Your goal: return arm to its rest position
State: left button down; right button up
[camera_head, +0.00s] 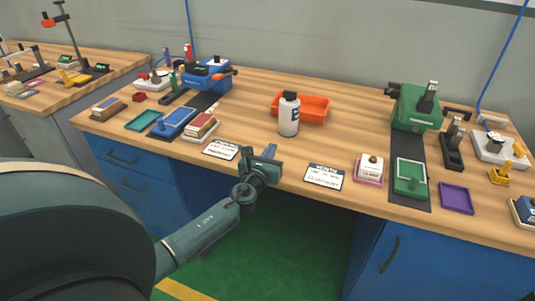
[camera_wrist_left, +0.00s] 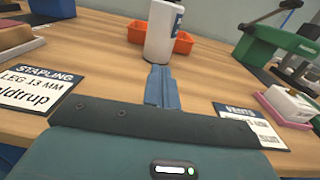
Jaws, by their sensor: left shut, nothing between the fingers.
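My left arm comes in from the left in the head view. Its gripper (camera_head: 270,152) hangs at the table's front edge, between two white cards. The fingers are shut together with nothing between them. In the left wrist view the shut fingers (camera_wrist_left: 161,86) point toward a white bottle (camera_wrist_left: 162,35). The same bottle (camera_head: 289,116) stands upright on the table beyond the gripper, apart from it. My right gripper is in neither view.
The wooden table (camera_head: 250,105) carries an orange bin (camera_head: 315,108), a blue machine (camera_head: 207,75), a green machine (camera_head: 415,105), a stapling card (camera_head: 222,150), a second card (camera_head: 324,177) and a purple tray (camera_head: 457,197). Green floor (camera_head: 270,250) lies below.

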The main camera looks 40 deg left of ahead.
pick_arm(q)
jog(key=shift+v, duration=1.25)
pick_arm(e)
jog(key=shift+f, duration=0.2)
pick_arm(q)
jog(key=s+d+f+n+g+h, duration=0.2)
jog(key=s+d+n+g, duration=0.3)
jog(key=s+n, duration=0.55)
jog(key=s+d+f+n+g+h, duration=0.15)
jog(key=s+d+n+g, duration=0.35)
jog(key=s+n, duration=0.55)
jog(key=s+d+f+n+g+h, duration=0.2)
jog(key=s+d+n+g, duration=0.3)
jog(key=s+n, duration=0.55)
jog(key=w+d+m+t+h+p, duration=0.1)
jog(key=w+d+t+h+p, duration=0.1)
jog(key=w+d+t+p, duration=0.3)
jog(key=d+t+p, duration=0.1)
jog(key=d+t, duration=0.1)
jog(key=t, duration=0.1)
jog(key=shift+w+d+f+p, duration=0.3)
jog(key=shift+w+d, duration=0.05)
jog(key=shift+w, duration=0.05)
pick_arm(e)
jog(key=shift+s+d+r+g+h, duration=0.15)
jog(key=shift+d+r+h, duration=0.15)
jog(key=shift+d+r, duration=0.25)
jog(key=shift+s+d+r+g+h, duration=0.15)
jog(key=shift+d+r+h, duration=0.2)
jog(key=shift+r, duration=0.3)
